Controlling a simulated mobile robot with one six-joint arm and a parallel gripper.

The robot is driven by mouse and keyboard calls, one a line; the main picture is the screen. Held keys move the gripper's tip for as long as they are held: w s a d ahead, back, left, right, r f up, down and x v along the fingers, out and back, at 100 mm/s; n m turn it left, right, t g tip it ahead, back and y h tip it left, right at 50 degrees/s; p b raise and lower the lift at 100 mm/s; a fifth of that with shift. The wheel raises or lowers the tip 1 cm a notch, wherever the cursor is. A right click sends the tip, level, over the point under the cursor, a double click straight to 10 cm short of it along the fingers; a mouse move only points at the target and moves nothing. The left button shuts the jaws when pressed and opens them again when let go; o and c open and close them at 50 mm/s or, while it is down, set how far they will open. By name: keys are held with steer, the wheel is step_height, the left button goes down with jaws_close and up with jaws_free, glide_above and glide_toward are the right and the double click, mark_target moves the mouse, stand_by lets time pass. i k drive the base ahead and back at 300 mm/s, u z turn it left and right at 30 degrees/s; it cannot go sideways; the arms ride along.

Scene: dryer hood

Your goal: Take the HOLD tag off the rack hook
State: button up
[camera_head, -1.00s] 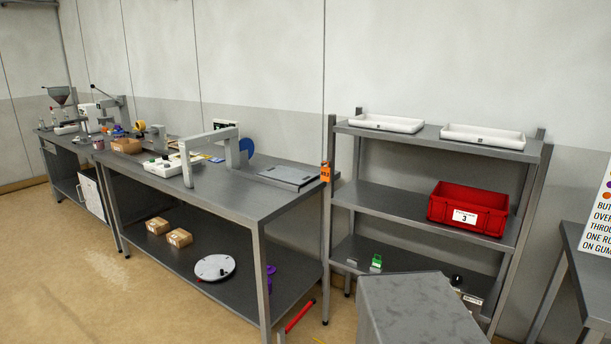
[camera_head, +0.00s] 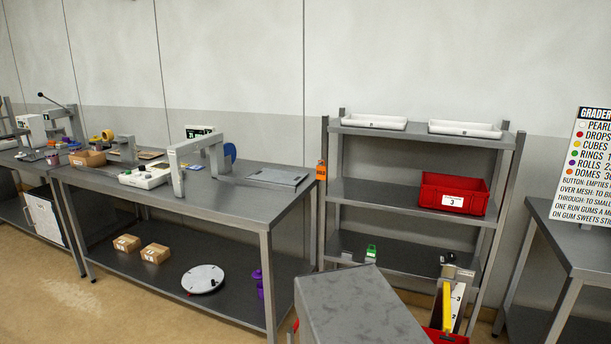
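The orange HOLD tag (camera_head: 321,171) hangs at the left front post of the grey metal rack (camera_head: 420,195), at about the height of the middle shelf. The hook behind it is too small to make out. My gripper is not in view. A grey block-shaped top in the lower middle foreground may be part of my own body.
A workbench (camera_head: 225,199) with a grey frame and flat plate stands left of the rack. A red bin (camera_head: 453,193) sits on the middle shelf, white trays (camera_head: 374,122) on top. A table with a sign (camera_head: 583,165) stands at right. Floor shows in front of the bench.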

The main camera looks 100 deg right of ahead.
mark_target(321, 171)
steer(key=i, duration=0.7)
steer(key=u, duration=0.05)
steer(key=k, duration=0.2)
steer(key=z, duration=2.6)
steer(key=i, duration=0.4)
